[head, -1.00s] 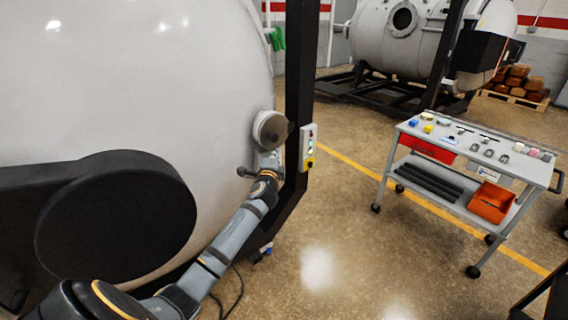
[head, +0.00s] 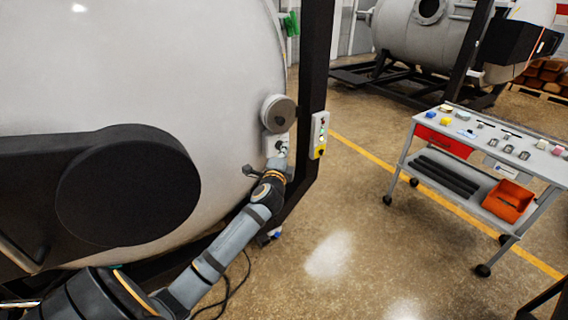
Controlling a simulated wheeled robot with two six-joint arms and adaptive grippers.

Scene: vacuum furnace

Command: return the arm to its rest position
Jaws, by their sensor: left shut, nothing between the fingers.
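My left arm comes in from the bottom left and reaches up to the side of the large pale furnace vessel (head: 110,70). My left gripper (head: 281,150) is at the arm's far end, shut and empty, just below a round grey metal disc (head: 279,113) on the vessel's side. A small dark handle (head: 250,171) sticks out left of the wrist. I cannot tell whether the fingers touch the fitting beneath the disc. My right gripper is not in view.
A control box (head: 319,135) with buttons is on the dark post (head: 316,60) right of my gripper. A grey cart (head: 447,152) with small parts and an orange bin (head: 508,201) stands at right. A second vessel (head: 405,30) is behind. The floor between post and cart is clear.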

